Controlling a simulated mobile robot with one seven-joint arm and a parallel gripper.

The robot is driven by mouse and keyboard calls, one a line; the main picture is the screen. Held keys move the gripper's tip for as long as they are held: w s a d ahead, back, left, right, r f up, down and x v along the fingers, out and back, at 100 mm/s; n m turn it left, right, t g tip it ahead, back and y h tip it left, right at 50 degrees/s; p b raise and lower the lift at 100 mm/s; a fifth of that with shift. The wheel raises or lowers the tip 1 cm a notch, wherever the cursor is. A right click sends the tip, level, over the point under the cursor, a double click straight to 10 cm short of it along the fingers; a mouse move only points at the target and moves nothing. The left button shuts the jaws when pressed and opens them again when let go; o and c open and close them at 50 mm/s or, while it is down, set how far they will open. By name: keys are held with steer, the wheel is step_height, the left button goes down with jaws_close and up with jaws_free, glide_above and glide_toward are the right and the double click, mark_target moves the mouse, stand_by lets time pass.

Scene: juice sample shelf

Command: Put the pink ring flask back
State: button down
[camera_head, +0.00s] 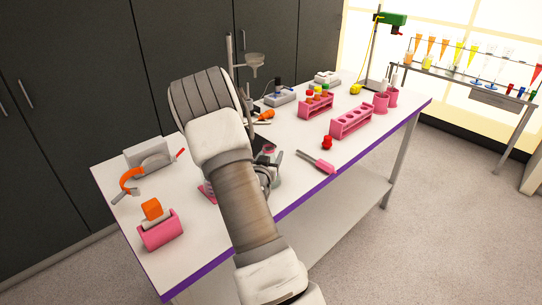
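My arm crosses the middle of the view over the white table (222,239) and covers much of its centre. Part of my gripper (265,163) shows dark just right of the arm, but its fingers are not clear. A glassy shape with some pink (276,171) shows beside it, low over the table. It may be the pink ring flask, but I cannot tell for sure, nor whether the gripper touches it. A metal stand (230,48) with a grey dish or ring (255,60) rises behind the arm.
Pink racks (351,121) and pink cups (381,103) stand at the right. A pink-handled tool (318,162) and red stopper (327,142) lie near the front edge. A pink holder (160,231) and orange headset (130,178) are at left. Dark cabinets (60,110) stand behind.

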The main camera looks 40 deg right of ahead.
steer(key=shift+f, duration=0.2)
steer(key=shift+c, duration=1)
jaws_free()
steer(key=shift+r, duration=0.1)
steer(key=shift+r, duration=0.2)
steer(key=v, duration=1.2)
steer(key=shift+b, duration=0.35)
steer(key=shift+f, duration=0.1)
